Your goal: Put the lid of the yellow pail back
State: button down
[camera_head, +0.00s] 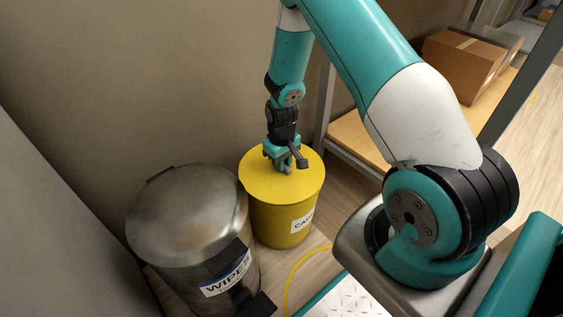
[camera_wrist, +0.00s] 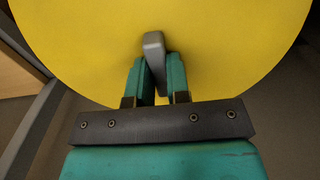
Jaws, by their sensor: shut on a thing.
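The yellow pail (camera_head: 278,220) stands on the floor between the metal bin and the wooden shelf, with a white label on its front. Its flat yellow lid (camera_head: 262,186) lies over the pail's top and looks level in the head view. My gripper (camera_head: 286,168) points down at the middle of the lid. In the wrist view the lid (camera_wrist: 230,45) fills most of the picture, and my gripper's fingers (camera_wrist: 158,75) are closed around a grey handle (camera_wrist: 153,42) on it. Whether the lid is fully seated on the rim cannot be told.
A metal pedal bin (camera_head: 190,225) labelled "WIPES" stands close to the pail's left. A wooden shelf (camera_head: 365,138) with a cardboard box (camera_head: 462,65) is at the right. A wall is close behind. A yellow line (camera_head: 292,280) curves over the floor in front.

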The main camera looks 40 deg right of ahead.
jog(key=shift+f, duration=0.5)
jog(key=c, duration=1)
grip_release()
jog(key=shift+b, duration=0.3)
notch_tip(320, 180, up, 17)
jog(key=p, duration=0.7)
jog(key=shift+r, duration=0.15)
